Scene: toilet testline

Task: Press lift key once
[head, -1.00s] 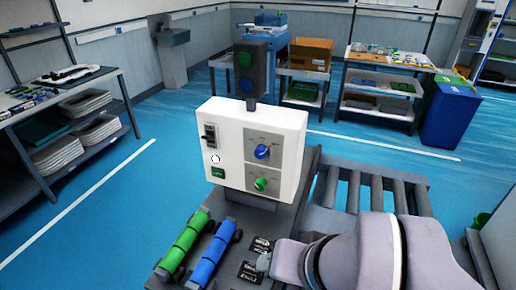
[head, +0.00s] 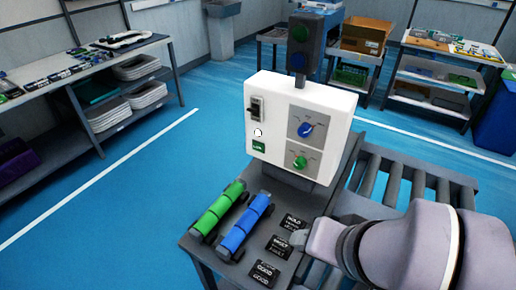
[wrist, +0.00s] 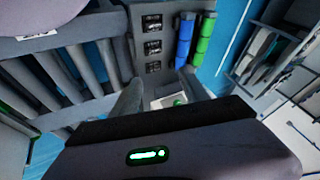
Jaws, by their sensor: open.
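Which of these is the lift key I cannot tell; lettering is too small. In the wrist view my gripper (wrist: 160,90) is open and empty, its fingers apart, with part of the box's face and a green knob (wrist: 178,101) seen between them. In the head view my arm covers the lower right, and the fingers do not show clearly.
Several black lettered plates (head: 279,247) lie in front of the box, beside a green cylinder (head: 218,208) and a blue cylinder (head: 246,222). A dark signal post (head: 302,45) rises behind the box. A roller conveyor (head: 415,180) lies right. Blue floor is clear at left.

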